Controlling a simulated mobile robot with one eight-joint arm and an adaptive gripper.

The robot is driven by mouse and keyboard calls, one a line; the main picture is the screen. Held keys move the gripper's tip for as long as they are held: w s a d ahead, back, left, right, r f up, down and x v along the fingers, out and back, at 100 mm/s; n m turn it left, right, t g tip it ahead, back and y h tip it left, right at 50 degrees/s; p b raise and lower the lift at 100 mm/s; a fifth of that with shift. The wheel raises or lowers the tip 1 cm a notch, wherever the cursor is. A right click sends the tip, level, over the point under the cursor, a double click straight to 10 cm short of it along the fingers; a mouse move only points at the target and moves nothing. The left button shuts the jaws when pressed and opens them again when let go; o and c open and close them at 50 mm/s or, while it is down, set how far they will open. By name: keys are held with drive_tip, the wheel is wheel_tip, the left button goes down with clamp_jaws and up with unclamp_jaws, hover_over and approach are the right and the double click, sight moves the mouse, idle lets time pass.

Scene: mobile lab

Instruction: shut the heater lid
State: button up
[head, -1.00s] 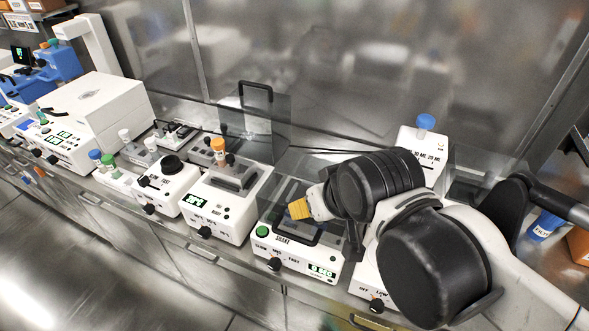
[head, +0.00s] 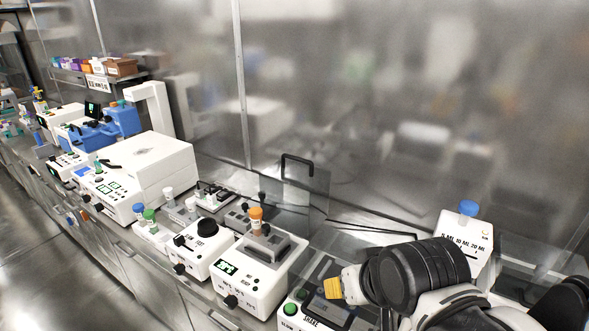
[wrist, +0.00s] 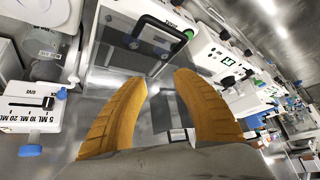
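The heater (head: 258,278) is a white box with a green display and a black knob, left of my gripper in the head view. Its clear lid (head: 312,200) with a black handle (head: 300,160) stands raised at the back, so the heater is open. An orange-capped vial (head: 256,218) stands upright in it. In the wrist view a white device with a green display (wrist: 228,62), likely the heater, is to the right of the fingers. My gripper (wrist: 164,82) has its yellow fingers apart with nothing between them. In the head view it (head: 333,289) is over the shaker, apart from the raised lid.
The shaker (head: 300,310) with a clear cover is below my gripper. A white dispenser with a blue cap (head: 468,209) stands at the right. Left of the heater are a knobbed device (head: 205,240), capped vials and a large white box (head: 150,165). A wall runs behind.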

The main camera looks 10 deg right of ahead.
drive_tip(key=w+a+r+m+y, duration=0.3)
drive_tip(key=w+m, duration=0.3)
drive_tip(key=w, duration=0.3)
drive_tip(key=m+t+y+p, duration=0.1)
drive_tip(key=m+t+y, duration=0.7)
drive_tip(key=m, duration=1)
approach(285, 156)
drive_tip(key=w+a, duration=0.1)
drive_tip(key=w, duration=0.1)
drive_tip(key=w+a+g+y+b, duration=0.1)
drive_tip(key=w, duration=0.1)
drive_tip(key=w+a+g+b, duration=0.1)
drive_tip(key=w, duration=0.1)
drive_tip(key=shift+r+m+y, duration=0.1)
drive_tip(key=shift+m+y, duration=0.2)
clamp_jaws()
